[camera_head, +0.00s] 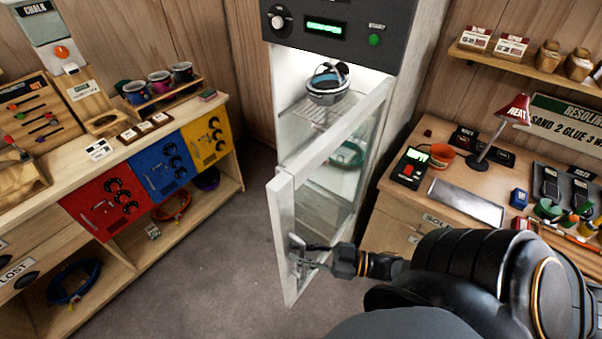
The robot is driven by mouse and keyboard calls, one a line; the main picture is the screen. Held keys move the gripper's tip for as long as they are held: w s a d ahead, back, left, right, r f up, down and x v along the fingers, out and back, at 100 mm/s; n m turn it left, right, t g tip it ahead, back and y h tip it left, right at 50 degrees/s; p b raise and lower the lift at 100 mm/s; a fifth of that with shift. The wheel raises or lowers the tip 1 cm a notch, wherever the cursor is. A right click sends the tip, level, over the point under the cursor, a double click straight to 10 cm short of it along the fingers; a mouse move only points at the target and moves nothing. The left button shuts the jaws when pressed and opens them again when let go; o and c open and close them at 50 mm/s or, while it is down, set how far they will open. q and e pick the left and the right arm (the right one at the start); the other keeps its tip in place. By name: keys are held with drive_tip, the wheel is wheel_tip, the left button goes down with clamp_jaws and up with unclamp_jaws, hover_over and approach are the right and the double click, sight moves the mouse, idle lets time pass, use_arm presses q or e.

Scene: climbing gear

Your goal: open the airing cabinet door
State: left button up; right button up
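The airing cabinet (430,70) stands at the back middle, with a dark control panel (345,28) on top. Its white-framed glass door (284,225) stands partly open, swung out toward me. A helmet (327,84) sits on the wire shelf inside, and a greenish item (347,153) shows lower down, partly through the glass. My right gripper (308,254) is at the door's free edge, at the handle (296,245). The fingers are small and overlap the handle, so I cannot tell whether they are closed on it. My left gripper is not in view.
A left bench (215,105) holds mugs, a chalk dispenser (45,30) and coloured panels. Grey carpet (215,270) is clear left of the door.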

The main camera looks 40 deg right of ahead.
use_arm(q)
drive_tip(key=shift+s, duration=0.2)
use_arm(e)
drive_tip(key=shift+d+f, duration=0.1)
drive_tip(key=shift+s, duration=0.15)
drive_tip(key=v, duration=0.7)
drive_tip(key=shift+d, duration=0.15)
